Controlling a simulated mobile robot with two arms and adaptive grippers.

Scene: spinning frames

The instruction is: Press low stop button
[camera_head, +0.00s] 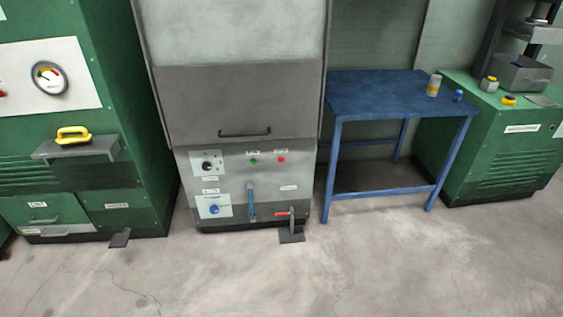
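A grey machine (237,104) stands in the middle of the head view, with a control panel (231,182) on its lower front. On the panel are a small red button (281,159) and, left of it, a small green button (253,160). Their labels are too small to read, so I cannot tell for sure which is the low stop button. A black dial (207,166) and a blue knob (213,209) sit at the panel's left. Neither of my grippers is in view.
A blue vertical handle (251,204) and a red lever (285,213) above a dark pedal (291,237) are low on the machine. A green machine (132,90) stands left; a blue table (385,95) and another green machine (480,135) stand right. The concrete floor (230,280) in front is clear.

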